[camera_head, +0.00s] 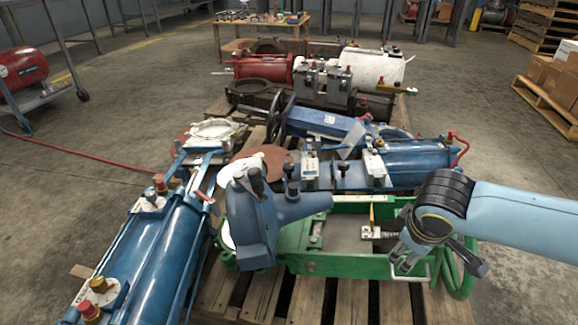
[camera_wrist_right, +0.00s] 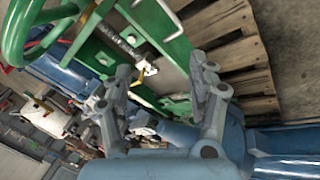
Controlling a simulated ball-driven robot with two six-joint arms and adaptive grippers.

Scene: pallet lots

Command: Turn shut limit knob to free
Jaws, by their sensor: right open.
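Several small knobs show in the head view, and I cannot tell which one is the shut limit knob. On the long blue actuator (camera_head: 140,255) at left there are a red knob (camera_head: 91,313) and a yellow knob (camera_head: 99,284) near its front end, with another red and yellow pair farther back. The blue actuator (camera_head: 420,160) behind the green frame also carries a red knob (camera_head: 376,137). My right gripper (camera_head: 437,264) is open and empty over the right part of the green frame (camera_head: 335,265); its open fingers also show in the wrist view (camera_wrist_right: 163,72). My left gripper is out of view.
A blue valve body (camera_head: 280,210) stands at the green frame's left end. A yellow lever (camera_head: 372,214) and metal bracket (camera_head: 380,233) are close left of my right gripper. A wooden pallet (camera_head: 345,300) lies beneath. Clear concrete floor (camera_head: 460,100) lies to the right.

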